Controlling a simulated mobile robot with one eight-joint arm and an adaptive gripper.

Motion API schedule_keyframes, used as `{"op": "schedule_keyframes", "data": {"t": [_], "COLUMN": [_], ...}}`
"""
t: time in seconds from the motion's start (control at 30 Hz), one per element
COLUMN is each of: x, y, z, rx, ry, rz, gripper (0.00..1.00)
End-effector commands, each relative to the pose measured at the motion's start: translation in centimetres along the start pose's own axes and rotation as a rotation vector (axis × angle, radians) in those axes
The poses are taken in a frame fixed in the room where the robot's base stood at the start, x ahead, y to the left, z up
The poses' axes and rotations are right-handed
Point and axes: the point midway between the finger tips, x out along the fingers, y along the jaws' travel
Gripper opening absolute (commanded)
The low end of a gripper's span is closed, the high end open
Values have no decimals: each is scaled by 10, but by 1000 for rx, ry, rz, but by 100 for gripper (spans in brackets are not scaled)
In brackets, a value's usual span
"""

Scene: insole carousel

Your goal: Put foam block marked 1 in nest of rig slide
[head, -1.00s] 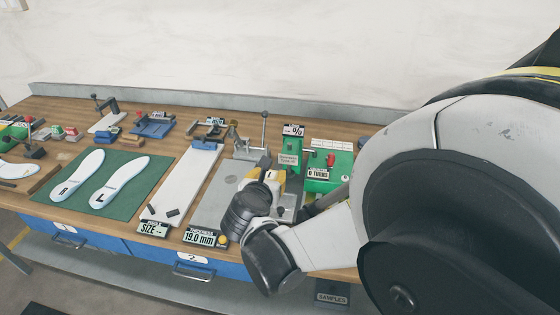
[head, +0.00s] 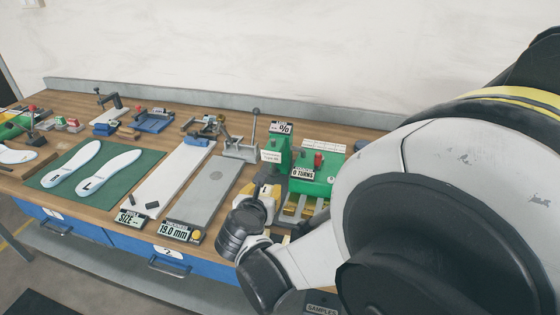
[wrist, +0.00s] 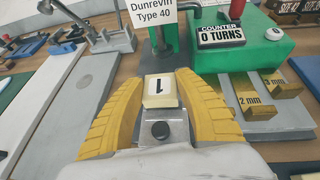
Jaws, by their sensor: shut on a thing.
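The foam block (wrist: 162,92) is pale cream with a dark 1 on its top face, upside down in the wrist view. My gripper (wrist: 162,80) has its yellow fingers on either side of it, shut on it. In the head view, my gripper (head: 262,193) is in front of the green tester and right of the long grey plate. A grey metal strip with a black knob (wrist: 160,131) lies beneath and nearer than the block; I cannot tell if it is the rig slide. The nest is not clearly visible. Contact below the block is hidden.
The green Dunrevin tester (head: 278,148) and the green turns counter (head: 315,182) stand behind. Brass 2 mm (wrist: 255,107) and 3 mm (wrist: 281,87) blocks lie to the right. The grey thickness plate (head: 205,190) is left, with a lever clamp (head: 241,148) behind.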

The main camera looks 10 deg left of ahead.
Motion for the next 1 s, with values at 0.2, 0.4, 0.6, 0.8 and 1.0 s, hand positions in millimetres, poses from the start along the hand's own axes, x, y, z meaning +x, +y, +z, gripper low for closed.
{"op": "schedule_keyframes", "data": {"t": [0.2,0.4,0.6,0.8,1.0], "x": [5,4,5,6,7], "y": [0,0,0,0,0], "z": [-10,-9,-10,-12,-15], "rx": [0,0,0,0,0], "ry": [0,0,0,0,0], "rz": [0,0,0,0,0], "gripper": [22,22,22,22,22]}}
